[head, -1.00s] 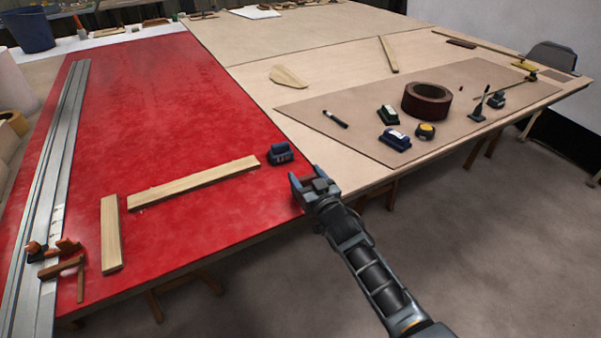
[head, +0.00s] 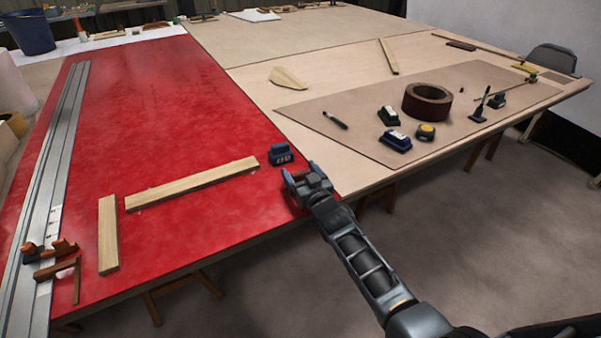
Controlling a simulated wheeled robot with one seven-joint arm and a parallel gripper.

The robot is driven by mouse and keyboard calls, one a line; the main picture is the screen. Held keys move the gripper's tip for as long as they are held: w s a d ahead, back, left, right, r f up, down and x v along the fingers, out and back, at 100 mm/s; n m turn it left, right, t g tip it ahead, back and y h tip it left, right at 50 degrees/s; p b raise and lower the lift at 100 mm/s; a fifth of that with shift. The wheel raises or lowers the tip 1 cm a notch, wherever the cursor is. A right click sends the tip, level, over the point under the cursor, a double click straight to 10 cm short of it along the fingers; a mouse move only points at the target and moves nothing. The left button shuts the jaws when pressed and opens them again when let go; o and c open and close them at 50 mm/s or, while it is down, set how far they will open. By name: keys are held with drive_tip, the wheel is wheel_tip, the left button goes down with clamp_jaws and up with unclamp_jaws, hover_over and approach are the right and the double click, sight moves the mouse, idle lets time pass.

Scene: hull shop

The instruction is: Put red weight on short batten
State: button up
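The short batten (head: 108,234) is a pale wooden strip lying flat at the left front of the red table, pointing towards the front edge. I cannot make out a red weight. A dark blue weight (head: 281,154) stands on the red surface, just past the right end of the longer batten. My gripper (head: 301,175) is over the right edge of the red surface, close to the blue weight on its near right side. Its two fingers look apart, with nothing seen between them.
A longer batten (head: 192,183) lies right of the short one. On the right board (head: 350,108) are a green weight (head: 389,116), another blue weight (head: 395,141), a tape roll (head: 427,103) and a tape measure (head: 425,131).

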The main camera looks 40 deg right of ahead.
drive_tip(key=shift+o, duration=1.3)
drive_tip(key=v, duration=0.5)
drive_tip(key=p+v, duration=0.1)
drive_tip(key=v, duration=0.1)
drive_tip(key=shift+s+a+r, duration=0.15)
drive_tip(key=shift+r, duration=0.25)
drive_tip(key=shift+s+a, duration=0.1)
drive_tip(key=shift+s, duration=0.1)
drive_tip(key=shift+s+a+f, duration=0.1)
